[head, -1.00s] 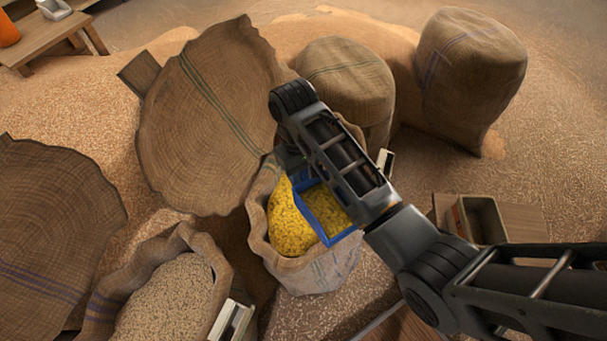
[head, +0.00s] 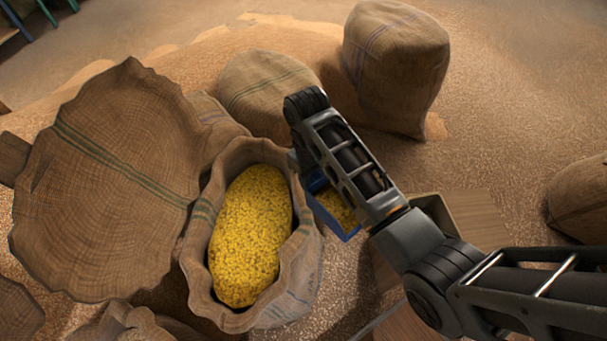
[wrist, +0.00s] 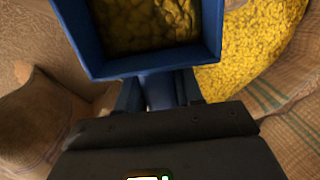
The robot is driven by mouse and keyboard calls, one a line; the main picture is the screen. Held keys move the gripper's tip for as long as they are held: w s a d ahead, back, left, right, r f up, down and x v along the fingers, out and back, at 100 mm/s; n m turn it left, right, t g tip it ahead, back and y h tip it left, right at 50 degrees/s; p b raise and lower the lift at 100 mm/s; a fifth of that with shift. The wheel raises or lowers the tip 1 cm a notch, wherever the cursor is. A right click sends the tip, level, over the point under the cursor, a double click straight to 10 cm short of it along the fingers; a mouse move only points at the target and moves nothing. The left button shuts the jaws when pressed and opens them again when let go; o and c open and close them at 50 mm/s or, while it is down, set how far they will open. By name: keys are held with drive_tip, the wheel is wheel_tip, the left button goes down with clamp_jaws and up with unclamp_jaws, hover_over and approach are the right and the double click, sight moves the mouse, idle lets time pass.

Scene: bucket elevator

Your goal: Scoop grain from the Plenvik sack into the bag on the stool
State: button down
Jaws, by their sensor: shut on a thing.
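My gripper (wrist: 160,92) is shut on the handle of a blue scoop (wrist: 85,45). The scoop holds yellow grain (wrist: 150,22). In the head view the scoop (head: 335,218) shows partly behind my arm, just right of an open burlap sack (head: 208,262) full of yellow grain (head: 250,235). The scoop looks clear of the grain heap and level; its height over the sack's rim is hard to tell. My gripper is hidden by my arm in the head view. I can read no name on the sack. No bag on a stool can be made out.
A wooden surface (head: 475,210) with an open box-like container (head: 432,206) lies right of the scoop, partly behind my arm. Closed burlap sacks stand at the back (head: 395,65) and right edge (head: 582,198). A large burlap sack (head: 105,185) lies left. Loose grain covers the floor.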

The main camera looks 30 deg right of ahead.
drive_tip(key=s+d+f+n+b, duration=0.1)
drive_tip(key=s+d+f+n, duration=0.3)
drive_tip(key=d+f, duration=0.35)
drive_tip(key=s+d+f+n+b, duration=0.2)
drive_tip(key=s+d+f+n, duration=0.2)
drive_tip(key=d+f, duration=0.35)
drive_tip(key=s+d+r+t+y, duration=0.8)
drive_tip(key=r+t, duration=0.2)
drive_tip(key=r, duration=0.2)
drive_tip(key=shift+s+r+b, duration=0.2)
drive_tip(key=shift+s+b, duration=0.05)
drive_tip(key=shift+b, duration=0.05)
idle(1.0)
drive_tip(key=shift+d, duration=0.1)
idle(0.6)
